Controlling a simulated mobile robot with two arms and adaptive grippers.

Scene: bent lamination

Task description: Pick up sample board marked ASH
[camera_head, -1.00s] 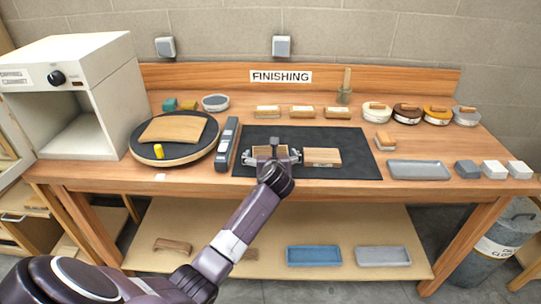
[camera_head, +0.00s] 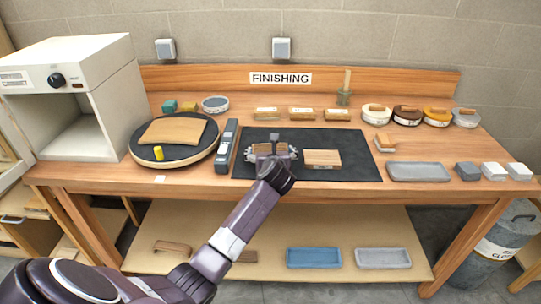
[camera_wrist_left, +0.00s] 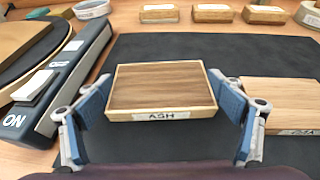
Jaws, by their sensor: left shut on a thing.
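The sample board marked ASH (camera_wrist_left: 162,88) is a flat brown wood block with a pale edge and a white label on its near side. My left gripper (camera_head: 272,153) is over the dark mat in the head view and largely hides the board there. In the left wrist view, the blue-padded fingers of my left gripper (camera_wrist_left: 163,97) are shut on the board's left and right sides. I cannot tell whether the board is clear of the mat. My right gripper is not in view.
A second board (camera_head: 322,158) lies close to the right finger on the dark mat (camera_head: 355,160). A long grey tool (camera_head: 227,145) and a round turntable (camera_head: 205,152) stand left. A grey tray (camera_head: 418,171) is on the right. Several labelled blocks (camera_head: 302,113) line the back.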

